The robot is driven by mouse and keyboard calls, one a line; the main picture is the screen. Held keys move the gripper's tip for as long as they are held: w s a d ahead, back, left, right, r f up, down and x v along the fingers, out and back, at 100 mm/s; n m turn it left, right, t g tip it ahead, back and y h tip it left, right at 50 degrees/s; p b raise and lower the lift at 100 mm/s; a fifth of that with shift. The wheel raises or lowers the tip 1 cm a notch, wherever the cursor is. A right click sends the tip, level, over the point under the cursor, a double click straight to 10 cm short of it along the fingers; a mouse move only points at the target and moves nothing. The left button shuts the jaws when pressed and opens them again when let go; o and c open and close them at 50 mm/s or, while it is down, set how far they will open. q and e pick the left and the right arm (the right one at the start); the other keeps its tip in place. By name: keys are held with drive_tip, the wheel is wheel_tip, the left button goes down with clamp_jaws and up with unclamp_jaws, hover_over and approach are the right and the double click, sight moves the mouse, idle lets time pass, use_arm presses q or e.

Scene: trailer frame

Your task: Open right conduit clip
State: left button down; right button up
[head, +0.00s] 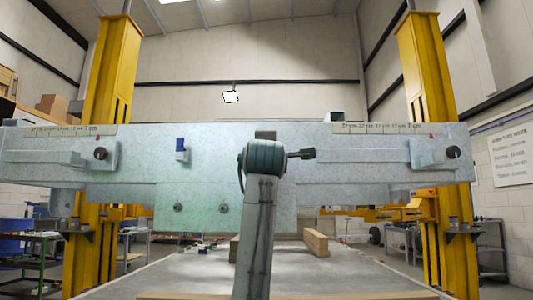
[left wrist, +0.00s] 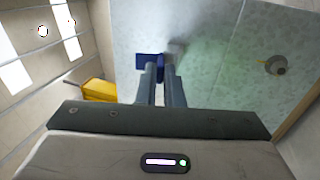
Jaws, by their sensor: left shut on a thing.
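In the left wrist view a conduit clip with a blue tab (left wrist: 148,61) and a pale grey body (left wrist: 175,47) sits on the mottled grey plate. My left gripper (left wrist: 161,66) is shut on the blue tab, its fingers close together. In the head view my arm stands upright in the middle and hides this clip and the fingertips. Another clip with a blue tab (head: 180,144) stands on the frame beam (head: 330,173), left of my arm. My right gripper is not in view.
Below the beam, a plate carries two round bolts (head: 223,208); one bolt also shows in the left wrist view (left wrist: 276,65). Yellow posts (head: 110,75) (head: 427,75) stand at both sides. Wooden blocks (head: 315,240) lie on the grey surface below.

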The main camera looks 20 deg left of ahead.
use_arm(q)
drive_tip(key=c, duration=1.6)
unclamp_jaws()
drive_tip(key=shift+o, duration=0.2)
drive_tip(key=shift+w, duration=0.1)
drive_tip(key=v, duration=1.1)
drive_tip(key=shift+w, duration=0.1)
